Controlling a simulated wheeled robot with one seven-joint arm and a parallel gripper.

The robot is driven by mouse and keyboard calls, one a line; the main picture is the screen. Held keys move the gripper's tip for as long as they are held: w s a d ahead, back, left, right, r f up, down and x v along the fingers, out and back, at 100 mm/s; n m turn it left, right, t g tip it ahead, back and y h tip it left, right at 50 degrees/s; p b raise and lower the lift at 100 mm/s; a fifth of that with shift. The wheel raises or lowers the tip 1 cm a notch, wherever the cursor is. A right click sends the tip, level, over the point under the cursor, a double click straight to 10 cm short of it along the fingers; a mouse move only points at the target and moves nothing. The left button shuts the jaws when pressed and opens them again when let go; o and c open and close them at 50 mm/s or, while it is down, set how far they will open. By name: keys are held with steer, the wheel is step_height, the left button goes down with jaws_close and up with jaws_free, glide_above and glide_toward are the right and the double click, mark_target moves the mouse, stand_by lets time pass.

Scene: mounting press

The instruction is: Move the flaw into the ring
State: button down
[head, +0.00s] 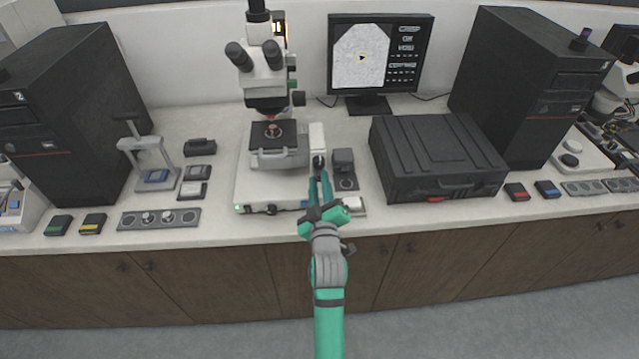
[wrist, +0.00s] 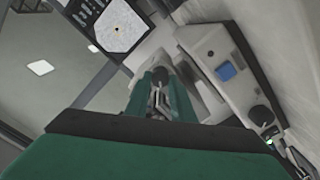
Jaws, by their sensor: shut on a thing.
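The monitor (head: 381,62) shows a pale grey picture with a small yellow ring (head: 357,58) near its middle. A small dark mark, seemingly the flaw (head: 362,58), appears within the ring; it is too small to tell if it is centred. The microscope (head: 262,65) stands left of the monitor, with a sample on its stage (head: 279,158). My gripper (head: 319,175) is at the right side of the stage, its fingers shut on a dark knob (head: 319,161). In the wrist view, my green fingers (wrist: 160,100) close around the knob (wrist: 159,76), partly hiding it.
A black case (head: 436,157) lies further right. Black computer towers (head: 524,85) stand at both sides. A holder strip (head: 158,218) and small boxes lie at the left front.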

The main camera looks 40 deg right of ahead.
steer(key=c, duration=1.5)
jaws_free()
steer(key=v, duration=1.1)
steer(key=shift+d, duration=0.1)
